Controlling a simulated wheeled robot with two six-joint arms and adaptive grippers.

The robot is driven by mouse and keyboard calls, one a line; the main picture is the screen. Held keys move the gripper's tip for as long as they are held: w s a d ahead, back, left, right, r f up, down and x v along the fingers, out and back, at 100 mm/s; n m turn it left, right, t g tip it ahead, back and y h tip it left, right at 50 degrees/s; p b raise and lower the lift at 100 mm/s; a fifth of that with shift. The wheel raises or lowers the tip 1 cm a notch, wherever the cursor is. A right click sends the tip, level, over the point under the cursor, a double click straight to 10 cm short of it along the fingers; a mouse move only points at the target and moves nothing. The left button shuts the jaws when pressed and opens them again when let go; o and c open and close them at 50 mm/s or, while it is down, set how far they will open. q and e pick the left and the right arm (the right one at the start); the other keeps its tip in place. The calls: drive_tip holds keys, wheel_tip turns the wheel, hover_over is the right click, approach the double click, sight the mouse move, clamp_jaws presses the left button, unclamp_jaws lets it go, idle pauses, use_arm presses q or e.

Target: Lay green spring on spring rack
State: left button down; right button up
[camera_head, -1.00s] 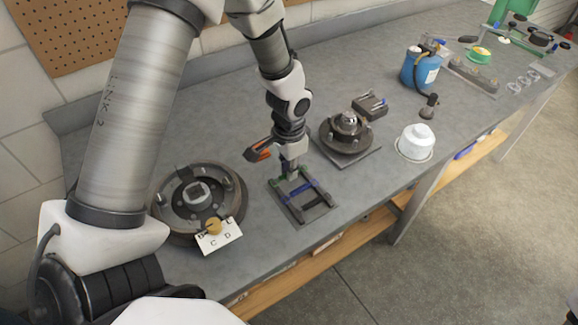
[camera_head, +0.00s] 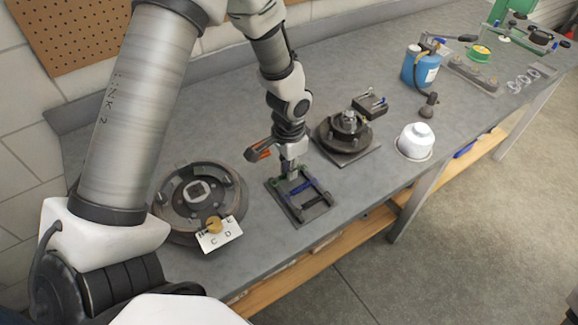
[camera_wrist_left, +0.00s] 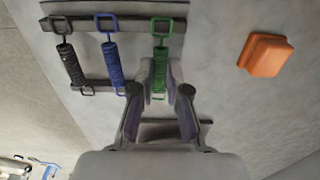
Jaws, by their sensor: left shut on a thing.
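The spring rack (camera_head: 312,215) is a dark frame with two rails, lying on the grey workbench; its rail shows in the left wrist view (camera_wrist_left: 137,24). My left gripper (camera_head: 291,174) is over the rack's far end, and in its wrist view (camera_wrist_left: 160,80) its fingers are shut on the green spring (camera_wrist_left: 160,45). The green spring's upper loop lies at the rail; its lower part is partly hidden between the fingers. A blue spring (camera_wrist_left: 112,63) and a black spring (camera_wrist_left: 70,65) lie across the rails beside it. My right gripper is not in view.
An orange block (camera_wrist_left: 267,55) lies beside the rack. A brake drum (camera_head: 176,205) with a lettered card (camera_head: 220,236) stands left of the rack. A hub on a plate (camera_head: 345,135) and a white container (camera_head: 415,141) stand to the right.

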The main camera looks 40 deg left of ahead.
use_arm(q)
drive_tip(key=shift+f, duration=0.1)
drive_tip(key=c, duration=1.1)
unclamp_jaws()
drive_tip(key=c, duration=0.3)
wheel_tip(320, 180, up, 7)
drive_tip(key=p, duration=0.6)
drive_tip(key=shift+p, duration=0.35)
